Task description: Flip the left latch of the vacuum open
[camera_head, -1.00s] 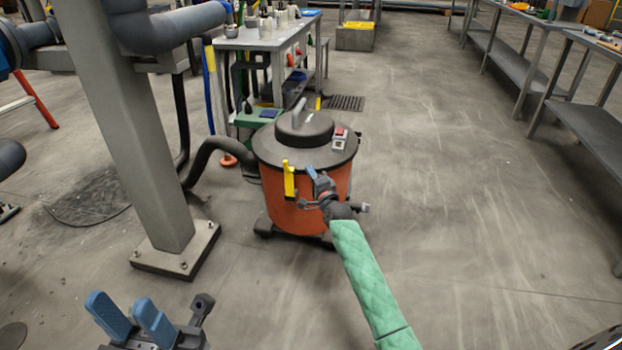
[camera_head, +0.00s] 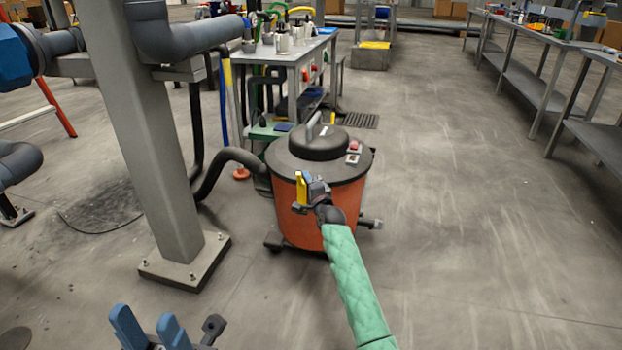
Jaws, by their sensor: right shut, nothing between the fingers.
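The vacuum (camera_head: 290,218) is an orange drum with a dark lid (camera_head: 340,172), standing on the floor near the centre. A yellow latch (camera_head: 301,187) stands upright at the front rim of the drum. My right gripper (camera_head: 304,203) is shut and empty right at this latch, overlapping its lower part and right side; I cannot tell whether they touch. The gripper and my arm hide part of the drum's front. My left gripper (camera_head: 148,330) is low at the left, far from the vacuum, with its two blue fingers apart and nothing between them.
A grey post (camera_head: 155,130) on a bolted base plate stands left of the vacuum. A dark hose (camera_head: 222,165) runs from the vacuum's left side. A workbench (camera_head: 275,48) with bottles is behind it. The floor to the right is clear up to the grey benches (camera_head: 540,85).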

